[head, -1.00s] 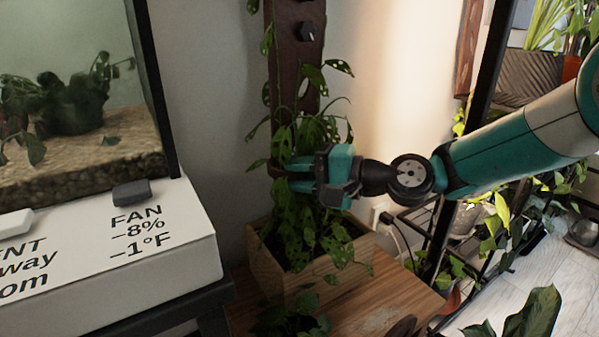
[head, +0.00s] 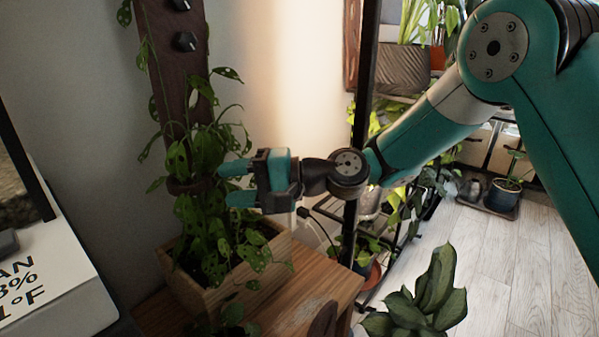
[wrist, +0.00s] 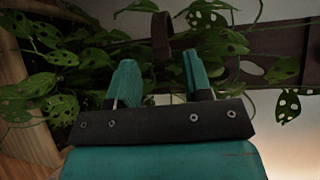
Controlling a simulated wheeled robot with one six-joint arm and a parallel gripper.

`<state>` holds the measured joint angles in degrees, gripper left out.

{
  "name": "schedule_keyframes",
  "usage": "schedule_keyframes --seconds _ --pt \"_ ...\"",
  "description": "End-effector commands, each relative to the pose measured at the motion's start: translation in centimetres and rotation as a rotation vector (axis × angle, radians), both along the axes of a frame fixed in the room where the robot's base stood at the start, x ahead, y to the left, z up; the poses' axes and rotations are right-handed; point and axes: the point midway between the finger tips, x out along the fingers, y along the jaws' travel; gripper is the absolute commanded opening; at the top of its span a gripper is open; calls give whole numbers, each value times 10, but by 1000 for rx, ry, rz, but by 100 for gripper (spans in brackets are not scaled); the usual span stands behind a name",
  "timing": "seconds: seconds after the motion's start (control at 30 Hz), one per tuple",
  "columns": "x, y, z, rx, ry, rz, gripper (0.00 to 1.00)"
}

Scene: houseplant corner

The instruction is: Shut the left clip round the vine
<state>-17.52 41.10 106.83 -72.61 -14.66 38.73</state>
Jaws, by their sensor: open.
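A dark brown clip (head: 188,187), a curved band, sits low on the dark wooden post (head: 172,60). It also shows in the wrist view (wrist: 161,38) as an upright strip beyond my fingertips. The green vine (head: 205,150), with holed leaves, climbs the post and hangs around the clip. Leaves partly hide the clip, and I cannot tell whether it is shut round the stem. My gripper (head: 228,184) is open just right of the clip, among the leaf edges. In the wrist view its teal fingers (wrist: 158,65) are apart with nothing gripped between them.
Dark knobs (head: 185,41) stand higher on the post. The vine's wooden planter (head: 215,290) is on a wooden stand (head: 305,275). A white box (head: 55,290) is at left. A black rack upright (head: 362,110) and a leafy plant (head: 430,300) are at right.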

Motion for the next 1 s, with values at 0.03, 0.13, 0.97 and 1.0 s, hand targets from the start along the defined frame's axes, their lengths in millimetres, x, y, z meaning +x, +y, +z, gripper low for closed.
schedule_keyframes --seconds 0.03,0.13,0.97,1.0 --pt "1 -15 4 -2 3 -6 46" --pt "-1 -41 7 -1 3 -6 46" --pt "-9 -112 13 -6 -6 4 27" --pt "-12 -111 15 -19 -18 11 18"
